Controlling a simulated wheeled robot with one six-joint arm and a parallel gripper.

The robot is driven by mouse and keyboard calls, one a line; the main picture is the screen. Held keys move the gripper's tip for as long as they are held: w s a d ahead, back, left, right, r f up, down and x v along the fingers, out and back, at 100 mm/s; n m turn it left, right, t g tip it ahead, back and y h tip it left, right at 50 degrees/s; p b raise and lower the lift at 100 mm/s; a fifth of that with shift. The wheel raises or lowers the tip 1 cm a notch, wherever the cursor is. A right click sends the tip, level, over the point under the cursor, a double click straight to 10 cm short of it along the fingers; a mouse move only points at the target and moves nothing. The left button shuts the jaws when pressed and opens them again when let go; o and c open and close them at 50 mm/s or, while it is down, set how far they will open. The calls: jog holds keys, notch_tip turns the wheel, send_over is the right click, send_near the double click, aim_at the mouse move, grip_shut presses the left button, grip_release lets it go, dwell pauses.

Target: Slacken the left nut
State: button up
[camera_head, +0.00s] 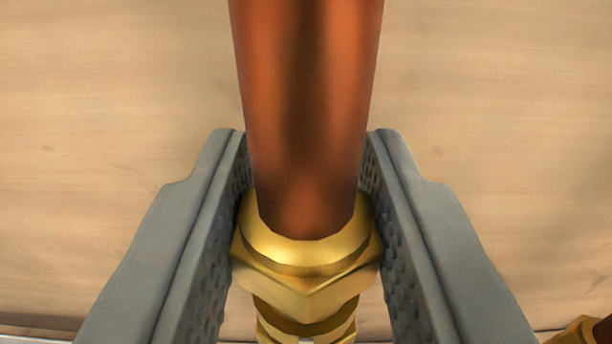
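The left nut (309,282) is a brass hex nut at the foot of an upright copper pipe (306,110), low in the middle of the view. One corner of the hex faces me and its flats face left and right. My gripper (306,165) has one grey, textured jaw on each side of the nut. I see no gap between the jaws and the nut's sides, so it looks shut on the nut. More brass fitting (308,328) shows below the nut.
A second brass fitting (572,332) with a copper pipe (603,329) is cut off at the lower right corner. A light wooden panel (500,90) fills the background. The space either side of the pipe is clear.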

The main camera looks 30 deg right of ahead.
jog(key=c, duration=0.3)
jog(key=shift+n+t+y, duration=0.75)
jog(key=shift+n+y, duration=0.85)
jog(key=shift+y, duration=0.75)
jog(key=shift+n+t+y, duration=0.75)
jog(key=shift+n+y, duration=0.85)
jog(key=shift+y, duration=0.75)
jog(key=shift+n+y, duration=0.4)
jog(key=shift+y, duration=0.2)
jog(key=shift+n+g+y, duration=0.5)
jog(key=shift+n+y, duration=0.75)
jog(key=shift+y, duration=0.65)
jog(key=shift+n+g+y, duration=0.5)
jog(key=shift+n+y, duration=0.75)
jog(key=shift+y, duration=0.95)
jog(key=o, duration=1)
jog(key=shift+c, duration=0.2)
